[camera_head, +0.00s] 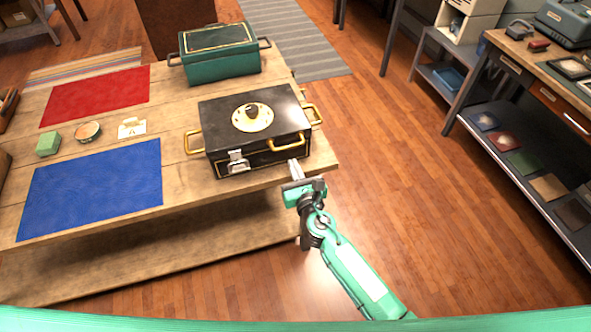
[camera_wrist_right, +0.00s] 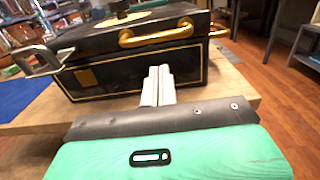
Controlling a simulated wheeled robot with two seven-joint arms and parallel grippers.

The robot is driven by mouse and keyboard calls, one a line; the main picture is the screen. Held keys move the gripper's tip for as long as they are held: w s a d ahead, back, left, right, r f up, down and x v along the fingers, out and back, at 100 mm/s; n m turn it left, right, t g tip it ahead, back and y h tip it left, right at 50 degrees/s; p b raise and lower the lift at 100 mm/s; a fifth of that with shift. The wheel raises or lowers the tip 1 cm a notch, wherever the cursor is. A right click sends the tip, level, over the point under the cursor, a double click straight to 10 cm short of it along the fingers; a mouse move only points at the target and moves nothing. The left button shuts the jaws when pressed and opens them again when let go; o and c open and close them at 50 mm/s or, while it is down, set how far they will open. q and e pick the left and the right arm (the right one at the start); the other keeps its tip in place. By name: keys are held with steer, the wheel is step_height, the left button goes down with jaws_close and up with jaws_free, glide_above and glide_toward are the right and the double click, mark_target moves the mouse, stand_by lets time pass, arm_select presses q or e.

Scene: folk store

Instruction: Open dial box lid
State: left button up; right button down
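The dial box (camera_head: 221,137) is black with gold trim and stands at the table's right front corner. A gold dial (camera_head: 253,116) with a dark knob is on its lid, which lies closed. A silver latch (camera_head: 238,160) is on its front; in the right wrist view the latch (camera_wrist_right: 38,62) sticks out from the box. A gold handle (camera_wrist_right: 157,34) is at the box's near edge. My right gripper (camera_head: 295,170) is low beside the box's near right corner. Its fingers (camera_wrist_right: 158,86) are together and look empty; contact with the box is unclear. My left gripper is out of view.
A green box (camera_head: 220,63) stands behind the dial box on the wooden table (camera_head: 180,195). Blue (camera_head: 92,188) and red (camera_head: 96,96) mats and several small items lie to the left. Open floor (camera_head: 400,200) separates the table from a shelf unit at right.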

mark_target(285, 140)
steer(key=shift+b+x, duration=0.45)
steer(key=shift+x, duration=2.45)
steer(key=shift+s+d, duration=0.1)
steer(key=shift+s, duration=0.25)
steer(key=shift+r+p, duration=1.35)
steer(key=shift+p, duration=0.1)
steer(key=shift+r, duration=0.1)
step_height(285, 140, up, 2)
steer(key=p, duration=0.2)
steer(key=shift+r+p, duration=0.25)
steer(key=shift+p, duration=0.05)
